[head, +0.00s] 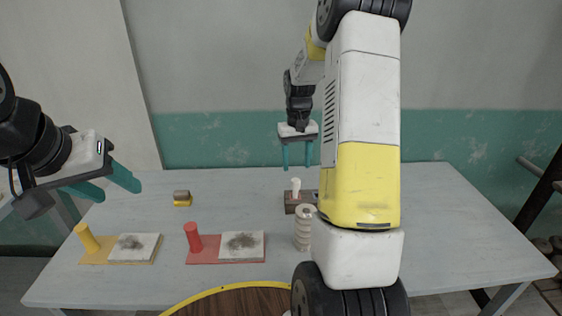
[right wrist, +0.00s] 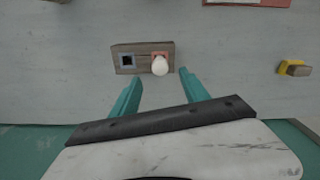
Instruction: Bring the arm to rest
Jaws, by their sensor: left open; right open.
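My right gripper (head: 299,155) hangs open above the back of the table, fingers pointing down. Below it a small wooden block (head: 291,204) holds a white round-topped peg (head: 296,186). In the right wrist view my open right gripper (right wrist: 161,88) has the wooden block (right wrist: 125,59) just beyond its fingertips, with the white knob (right wrist: 160,66) and a dark square hole in it. The fingers look empty. My left gripper (head: 120,188) is open and empty near the table's left edge. My right arm hides part of the table's right middle.
The grey table (head: 460,230) is clear on the right. A yellow board (head: 100,257) and a red board (head: 205,256) each carry a post and a smudged white tile. A yellow-and-brown block (head: 182,198) sits behind. A beige ribbed stack (head: 303,228) and a yellow-rimmed brown disc (head: 235,290) stand nearer.

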